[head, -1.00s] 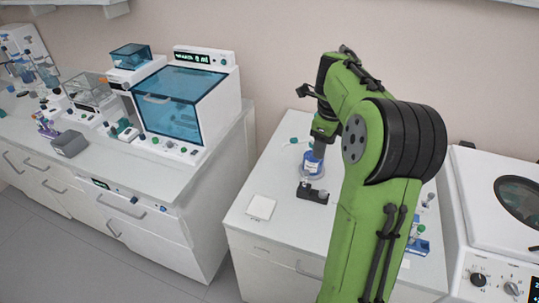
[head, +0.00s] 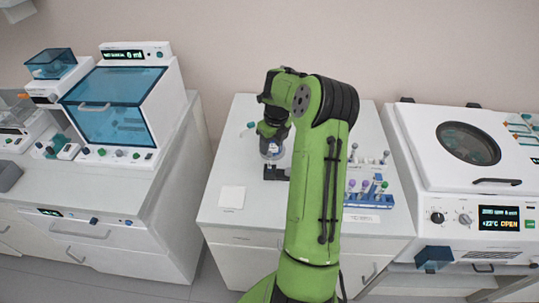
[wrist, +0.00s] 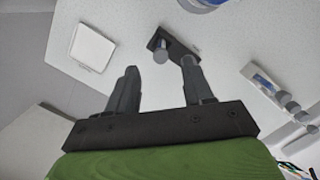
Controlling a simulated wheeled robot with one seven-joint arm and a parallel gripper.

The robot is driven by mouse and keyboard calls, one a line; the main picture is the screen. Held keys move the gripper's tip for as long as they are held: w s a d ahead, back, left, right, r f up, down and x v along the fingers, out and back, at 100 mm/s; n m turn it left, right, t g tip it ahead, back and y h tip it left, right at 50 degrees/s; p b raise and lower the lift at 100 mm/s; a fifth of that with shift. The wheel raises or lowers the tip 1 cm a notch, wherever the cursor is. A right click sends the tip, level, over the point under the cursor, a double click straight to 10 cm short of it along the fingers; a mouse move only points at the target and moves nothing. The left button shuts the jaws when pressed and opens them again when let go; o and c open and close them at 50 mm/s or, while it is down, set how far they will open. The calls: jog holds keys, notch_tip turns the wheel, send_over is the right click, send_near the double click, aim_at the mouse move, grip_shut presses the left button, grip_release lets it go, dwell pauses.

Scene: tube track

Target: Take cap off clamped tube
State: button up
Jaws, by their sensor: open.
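A black clamp block (wrist: 178,46) lies on the white bench top ahead of my gripper in the wrist view. A grey cylindrical piece (wrist: 161,52) stands at its left part; I cannot tell whether it is the capped tube or part of the clamp. The clamp also shows in the head view (head: 276,173), partly behind my arm. My gripper (wrist: 160,68) is open and empty, its fingers spread toward the clamp. The right fingertip overlaps the clamp's near side in the picture; contact cannot be told. No separate cap can be made out.
A blue rack (head: 362,200) with several capped tubes is to the right. A flat white pad (head: 232,197) lies at the left. A centrifuge-like machine (head: 468,150) stands farther right. The bench front is mostly clear.

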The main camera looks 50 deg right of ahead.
aim_at(270, 154)
jog(key=f, duration=0.3)
jog(key=shift+w+d+f, duration=0.1)
jog(key=shift+w+f, duration=0.15)
jog(key=shift+w, duration=0.1)
jog(key=shift+s, duration=0.1)
jog(key=shift+c, duration=1.3)
grip_shut()
notch_tip(270, 154, up, 13)
jog(key=p, duration=0.2)
